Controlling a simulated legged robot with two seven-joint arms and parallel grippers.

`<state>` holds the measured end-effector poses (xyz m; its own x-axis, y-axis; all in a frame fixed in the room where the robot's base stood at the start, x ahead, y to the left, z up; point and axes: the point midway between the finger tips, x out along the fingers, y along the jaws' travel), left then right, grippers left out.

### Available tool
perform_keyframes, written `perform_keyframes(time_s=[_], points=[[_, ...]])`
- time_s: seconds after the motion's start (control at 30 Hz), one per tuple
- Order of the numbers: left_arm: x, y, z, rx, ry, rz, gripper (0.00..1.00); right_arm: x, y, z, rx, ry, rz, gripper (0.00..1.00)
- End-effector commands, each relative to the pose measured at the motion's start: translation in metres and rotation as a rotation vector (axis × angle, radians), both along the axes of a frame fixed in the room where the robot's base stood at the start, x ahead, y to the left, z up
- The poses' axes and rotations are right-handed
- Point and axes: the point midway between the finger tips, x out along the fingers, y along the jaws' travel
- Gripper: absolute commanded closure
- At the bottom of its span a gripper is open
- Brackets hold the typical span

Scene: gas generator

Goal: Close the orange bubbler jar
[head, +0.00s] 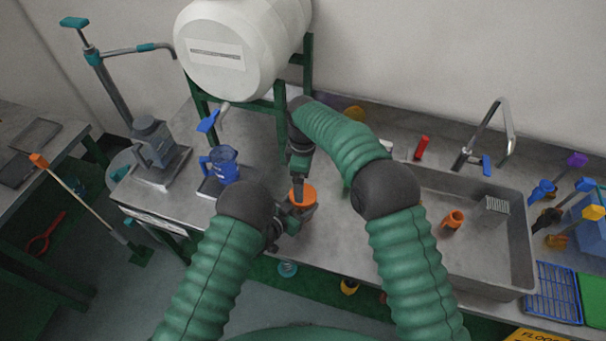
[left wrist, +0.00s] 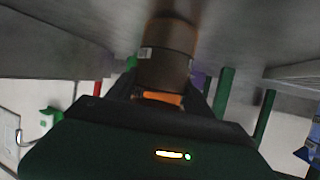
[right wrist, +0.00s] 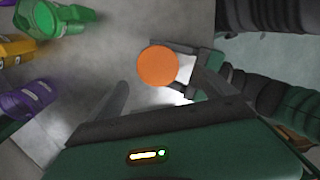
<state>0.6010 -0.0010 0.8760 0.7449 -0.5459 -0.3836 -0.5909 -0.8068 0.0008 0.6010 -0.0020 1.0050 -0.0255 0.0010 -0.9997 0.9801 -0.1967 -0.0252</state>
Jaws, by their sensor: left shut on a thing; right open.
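The orange bubbler jar (head: 307,199) is upright near the front edge of the steel counter, its orange top showing. My left gripper (head: 294,214) is shut on it from the left. The left wrist view shows the jar body (left wrist: 166,62) with an orange band beside it. My right gripper (head: 298,188) points down just above the jar. I cannot tell whether the lid is fully seated.
A blue jug (head: 222,165) stands left of the jar under the white tank (head: 243,38) on its green stand. The sink (head: 478,262) on the right holds an orange piece (head: 452,220). In the right wrist view, green (right wrist: 52,17) and purple (right wrist: 25,98) things lie at the left.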

Motion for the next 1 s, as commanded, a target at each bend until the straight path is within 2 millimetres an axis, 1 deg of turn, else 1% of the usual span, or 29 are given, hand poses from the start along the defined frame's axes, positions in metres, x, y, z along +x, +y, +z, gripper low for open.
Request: perform_keyframes(time_s=[0.03,0.1,0.2,0.3,0.4,0.63,0.73,0.87,1.0], points=[[0.0,0.0,0.001,-0.001,-0.002,0.0,1.0,0.001,0.0,0.003,0.005,-0.004,0.14,0.06],[0.0,0.0,0.001,-0.001,-0.002,0.0,1.0,0.002,0.0,0.006,0.009,-0.01,0.332,0.06],[0.0,0.0,0.001,-0.001,-0.002,0.0,1.0,0.003,-0.001,0.009,0.011,-0.015,0.531,0.06],[0.0,0.0,0.001,-0.001,-0.002,0.0,1.0,0.004,0.0,0.011,0.012,-0.019,0.638,0.06],[0.0,0.0,0.001,-0.001,-0.002,0.0,1.0,0.004,0.0,0.012,0.012,-0.02,0.673,0.06],[0.0,0.0,0.001,-0.001,-0.002,0.0,1.0,0.004,0.0,0.011,0.012,-0.02,0.672,0.06],[0.0,0.0,0.001,-0.001,-0.002,0.0,1.0,0.004,0.0,0.007,0.011,-0.019,0.671,0.06],[0.0,0.0,0.001,-0.001,-0.002,0.0,1.0,0.003,0.0,-0.01,0.012,-0.017,0.67,0.06],[0.001,0.0,0.001,-0.001,-0.002,0.0,1.0,0.003,0.0,-0.035,0.013,-0.018,0.67,0.06]])
